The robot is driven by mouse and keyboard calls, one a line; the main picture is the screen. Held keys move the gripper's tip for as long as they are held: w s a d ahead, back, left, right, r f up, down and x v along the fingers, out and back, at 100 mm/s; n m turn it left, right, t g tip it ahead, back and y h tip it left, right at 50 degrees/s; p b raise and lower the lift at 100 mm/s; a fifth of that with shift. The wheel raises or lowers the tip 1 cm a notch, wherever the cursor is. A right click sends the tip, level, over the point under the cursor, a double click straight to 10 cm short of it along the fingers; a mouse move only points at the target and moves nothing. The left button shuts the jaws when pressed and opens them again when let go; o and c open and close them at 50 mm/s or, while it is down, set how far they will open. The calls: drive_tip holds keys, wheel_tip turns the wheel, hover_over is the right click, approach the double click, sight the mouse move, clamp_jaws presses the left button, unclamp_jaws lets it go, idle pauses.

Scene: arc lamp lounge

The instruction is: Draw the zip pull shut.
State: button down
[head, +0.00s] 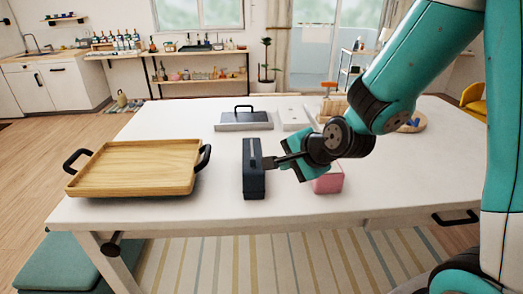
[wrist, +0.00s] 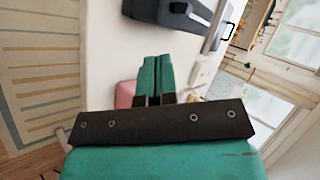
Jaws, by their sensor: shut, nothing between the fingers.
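A dark navy zip pouch (head: 254,182) stands on the white table near the middle, its long side running front to back. A grey zip strip (head: 252,152) runs along its top. The zip pull itself is too small to make out for sure in the head view. My gripper (head: 274,161) is just right of the pouch, at about the height of its top, with its fingers pointing left toward it. In the wrist view the teal fingers (wrist: 157,66) are together and empty, and the pouch (wrist: 155,10) lies beyond their tips with a visible gap.
A pink block (head: 328,180) sits under and right of my gripper. A wooden tray (head: 135,168) with black handles is at the left. A grey case (head: 243,121) and a white object (head: 293,116) stand behind. The table (head: 222,205) is clear between tray and pouch.

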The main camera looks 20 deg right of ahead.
sight(255, 164)
drive_tip(key=p+x, duration=0.1)
drive_tip(key=x, duration=0.6)
drive_tip(key=shift+f+p, duration=0.15)
drive_tip(key=shift+p, duration=0.25)
drive_tip(key=w, duration=0.1)
drive_tip(key=w+a+p, duration=0.1)
drive_tip(key=shift+w+r, duration=0.2)
drive_tip(key=shift+w, duration=0.05)
drive_tip(key=shift+w+a+f+p, duration=0.1)
drive_tip(key=shift+w+p, duration=0.25)
drive_tip(key=shift+w, duration=0.25)
